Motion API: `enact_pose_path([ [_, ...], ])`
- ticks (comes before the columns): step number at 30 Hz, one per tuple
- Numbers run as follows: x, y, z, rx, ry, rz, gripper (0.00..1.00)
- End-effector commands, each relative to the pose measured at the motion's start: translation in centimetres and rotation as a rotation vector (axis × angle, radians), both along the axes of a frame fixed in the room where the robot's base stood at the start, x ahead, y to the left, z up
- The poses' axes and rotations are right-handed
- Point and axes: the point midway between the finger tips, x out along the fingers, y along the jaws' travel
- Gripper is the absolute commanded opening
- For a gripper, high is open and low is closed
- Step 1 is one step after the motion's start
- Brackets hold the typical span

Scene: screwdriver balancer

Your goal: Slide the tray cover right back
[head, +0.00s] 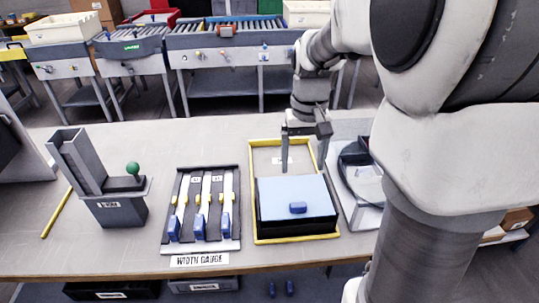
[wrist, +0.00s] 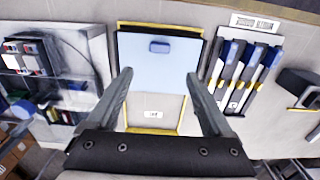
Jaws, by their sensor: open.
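The tray cover (head: 290,197) is a flat light-blue panel with a dark-blue knob (head: 298,208). It lies over a black tray (head: 297,229) at the near end of a yellow-edged frame (head: 256,241). In the wrist view the cover (wrist: 155,75) shows at the top, with its knob (wrist: 159,47) near the upper edge. My gripper (head: 302,165) is above the far part of the frame, behind the cover. In the wrist view the open fingers (wrist: 160,88) stand apart, with nothing held between them. A label (wrist: 153,114) lies on the frame's bare floor.
A width gauge board (head: 202,247) with blue-handled sliders stands left of the frame. A grey fixture (head: 118,207) with a green ball is farther left. A grey unit with dark parts (head: 366,213) sits close to the frame's right. The front table edge is clear.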

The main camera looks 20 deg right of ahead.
Motion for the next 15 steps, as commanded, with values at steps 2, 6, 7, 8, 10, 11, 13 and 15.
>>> enact_pose_path([
  [2,-0.1,0.0,-2.2,0.001,0.005,0.0,0.85],
  [6,-0.2,0.0,-5.3,0.0,0.005,0.001,0.85],
  [7,-0.1,0.0,-6.0,0.0,0.006,0.001,0.85],
  [8,-0.1,0.0,-6.6,0.0,0.006,0.001,0.85],
  [10,-0.1,0.0,-8.1,0.0,0.005,0.0,0.85],
  [11,-0.2,0.0,-8.8,0.0,0.006,0.0,0.85],
  [13,-0.1,0.0,-10.0,0.001,0.004,-0.001,0.85],
  [15,-0.2,0.0,-11.2,0.0,0.005,-0.001,0.85],
])
